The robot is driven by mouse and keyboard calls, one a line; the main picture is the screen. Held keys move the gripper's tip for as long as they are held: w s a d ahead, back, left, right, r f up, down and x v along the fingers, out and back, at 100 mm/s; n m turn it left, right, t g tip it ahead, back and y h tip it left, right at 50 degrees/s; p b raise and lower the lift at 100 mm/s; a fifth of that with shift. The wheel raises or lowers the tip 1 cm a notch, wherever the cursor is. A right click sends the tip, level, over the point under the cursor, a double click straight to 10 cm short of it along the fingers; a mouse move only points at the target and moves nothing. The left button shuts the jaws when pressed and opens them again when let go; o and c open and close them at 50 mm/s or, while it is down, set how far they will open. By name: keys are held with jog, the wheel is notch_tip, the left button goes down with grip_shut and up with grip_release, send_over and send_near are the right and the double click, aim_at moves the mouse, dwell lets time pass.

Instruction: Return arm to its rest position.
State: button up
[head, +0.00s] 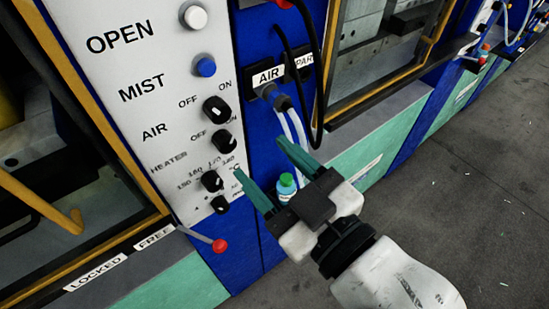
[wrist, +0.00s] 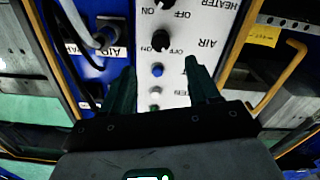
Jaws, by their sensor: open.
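My gripper (head: 262,168) is open and empty in the head view, in front of the blue post to the right of the control panel (head: 130,62). Its two dark green fingers point up and left, apart from each other. My white arm comes in from the lower right. In the wrist view my gripper (wrist: 160,88) shows its two fingers spread, with the panel and its blue button (wrist: 157,70) behind them, upside down. I cannot tell the exact gap between fingertips and panel.
A red-knobbed lever (head: 219,245) sticks out below the panel. Black and white hoses hang by the AIR socket (head: 268,75). A green-capped bottle (head: 287,185) is behind my gripper. A yellow handle (head: 45,205) is at left. Grey floor (head: 460,190) at right is open.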

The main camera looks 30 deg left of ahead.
jog(key=w+d+f+m+h, duration=0.2)
jog(key=d+f+m+h, duration=0.25)
jog(key=d+f, duration=0.5)
jog(key=w+d+f+m+h, duration=0.2)
jog(key=d+f+m+h, duration=0.25)
jog(key=d+f, duration=0.5)
jog(key=s+d+f+m+g+h, duration=0.3)
jog(key=s+d+f+m+h, duration=0.1)
jog(key=s+d+f, duration=0.4)
jog(key=s+d+f+m+g+h, duration=0.3)
jog(key=s+d+f, duration=0.5)
jog(key=d, duration=0.5)
jog(key=shift+s+d+f+m+h, duration=0.15)
jog(key=shift+s+d+m+h, duration=0.2)
jog(key=shift+s+m, duration=0.35)
